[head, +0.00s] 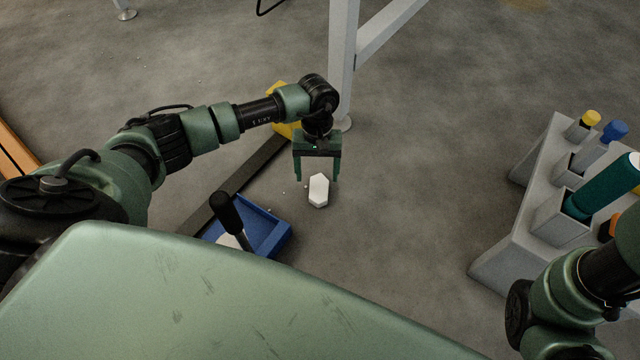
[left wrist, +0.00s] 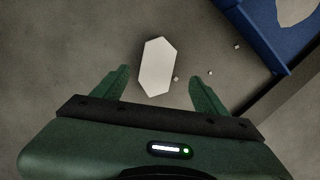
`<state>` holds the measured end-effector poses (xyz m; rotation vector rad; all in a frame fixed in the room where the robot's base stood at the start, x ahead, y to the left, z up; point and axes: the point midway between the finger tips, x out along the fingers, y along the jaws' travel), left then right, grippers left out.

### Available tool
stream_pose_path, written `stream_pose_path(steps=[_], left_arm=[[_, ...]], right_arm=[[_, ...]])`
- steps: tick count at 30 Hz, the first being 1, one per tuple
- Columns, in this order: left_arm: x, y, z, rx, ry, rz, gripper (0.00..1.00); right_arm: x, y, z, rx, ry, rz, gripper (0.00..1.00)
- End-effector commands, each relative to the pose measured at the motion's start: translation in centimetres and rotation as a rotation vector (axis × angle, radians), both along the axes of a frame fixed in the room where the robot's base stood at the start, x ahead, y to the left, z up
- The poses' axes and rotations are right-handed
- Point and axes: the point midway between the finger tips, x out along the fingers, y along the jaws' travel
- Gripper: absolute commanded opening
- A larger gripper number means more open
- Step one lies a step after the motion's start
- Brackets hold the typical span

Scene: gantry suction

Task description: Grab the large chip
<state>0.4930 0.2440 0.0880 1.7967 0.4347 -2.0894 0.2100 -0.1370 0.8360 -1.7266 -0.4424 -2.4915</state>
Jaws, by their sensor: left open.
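The large chip (head: 318,190) is a white, elongated six-sided piece lying on the grey floor. It also shows in the left wrist view (left wrist: 157,66), just beyond the fingertips and roughly between their lines. My left gripper (head: 317,177) has green fingers, points down and is open and empty, with the chip close to its tips. In the left wrist view its two fingers (left wrist: 160,76) stand apart on either side of the chip's near end, and I see no contact. My right arm shows at the lower right, but its gripper is out of view.
A blue dustpan-like tray (head: 272,236) with a black-handled tool (head: 228,212) lies left of the chip. Tiny white crumbs (left wrist: 210,73) lie nearby. A white frame leg (head: 342,70) stands behind my left gripper. A grey holder (head: 520,240) with bottles stands right. Floor between is clear.

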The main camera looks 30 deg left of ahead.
Motion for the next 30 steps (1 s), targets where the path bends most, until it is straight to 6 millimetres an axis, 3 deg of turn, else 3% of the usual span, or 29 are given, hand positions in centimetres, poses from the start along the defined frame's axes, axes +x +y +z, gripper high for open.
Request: stream_pose_path(steps=[10,19,26,27,30], left_arm=[[-0.3,-0.7,-4.6,-0.003,0.001,0.001,0.73],[-0.4,-0.7,-4.8,-0.004,-0.001,0.002,0.73],[-0.4,-0.7,-4.8,-0.004,-0.001,0.002,0.09],[-0.4,-0.7,-4.8,-0.004,-0.001,0.002,0.05],[-0.3,-0.7,-4.8,-0.005,-0.001,0.002,0.05]], right_arm=[[0.0,0.0,-4.7,0.000,0.000,0.000,0.65],[0.0,0.0,-4.8,0.000,0.000,0.000,0.65],[0.0,0.0,-4.8,-0.001,0.000,0.000,0.65],[0.0,0.0,-4.8,-0.001,0.000,0.000,0.65],[0.0,0.0,-4.8,-0.001,0.000,0.000,0.65]])
